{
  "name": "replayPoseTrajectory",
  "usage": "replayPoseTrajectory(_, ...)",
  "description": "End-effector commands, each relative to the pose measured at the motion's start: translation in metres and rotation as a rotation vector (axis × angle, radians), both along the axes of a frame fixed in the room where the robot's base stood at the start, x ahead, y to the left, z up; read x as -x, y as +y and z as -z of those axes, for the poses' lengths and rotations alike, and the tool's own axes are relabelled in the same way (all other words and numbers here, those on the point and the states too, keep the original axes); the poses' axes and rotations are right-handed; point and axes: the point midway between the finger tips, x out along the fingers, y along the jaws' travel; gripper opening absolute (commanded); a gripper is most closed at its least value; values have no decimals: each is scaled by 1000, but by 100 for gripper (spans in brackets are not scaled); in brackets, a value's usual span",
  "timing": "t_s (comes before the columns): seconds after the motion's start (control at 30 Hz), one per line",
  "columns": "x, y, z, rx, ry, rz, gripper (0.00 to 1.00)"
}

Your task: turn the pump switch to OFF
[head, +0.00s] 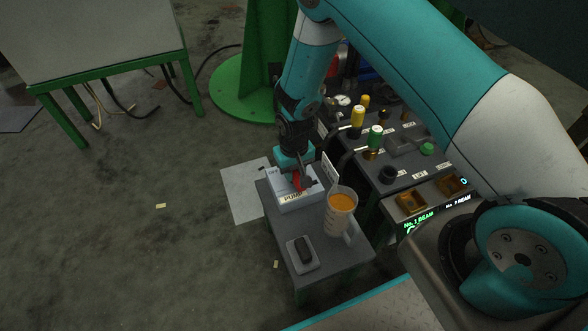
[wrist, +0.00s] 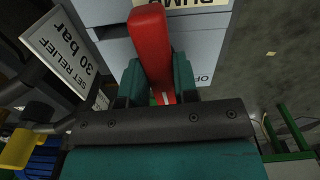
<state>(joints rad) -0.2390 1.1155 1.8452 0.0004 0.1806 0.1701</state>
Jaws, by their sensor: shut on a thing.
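The pump switch has a red handle (wrist: 151,45) on a light grey box (wrist: 107,50) labelled PUMP. The handle also shows in the head view (head: 297,181) on the box (head: 313,193) at the far end of a small grey stand. My gripper (wrist: 158,85) is shut on the red handle, one teal finger on each side. In the wrist view the handle's free end points up, toward the PUMP label.
A beaker of orange liquid (head: 342,204) stands close to the box's right, and a small dark device on a pale base (head: 303,252) is nearer on the stand. A sign reading SET RELIEF 30 bar (wrist: 65,48) is close beside my gripper. A control panel (head: 405,180) lies to the right.

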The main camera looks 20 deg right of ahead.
Motion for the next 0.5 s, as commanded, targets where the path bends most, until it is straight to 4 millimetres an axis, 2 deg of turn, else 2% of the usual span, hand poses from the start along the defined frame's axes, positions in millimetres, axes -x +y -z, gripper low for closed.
replayPoseTrajectory(0.5,0,1,-3,-2,1,-430,4)
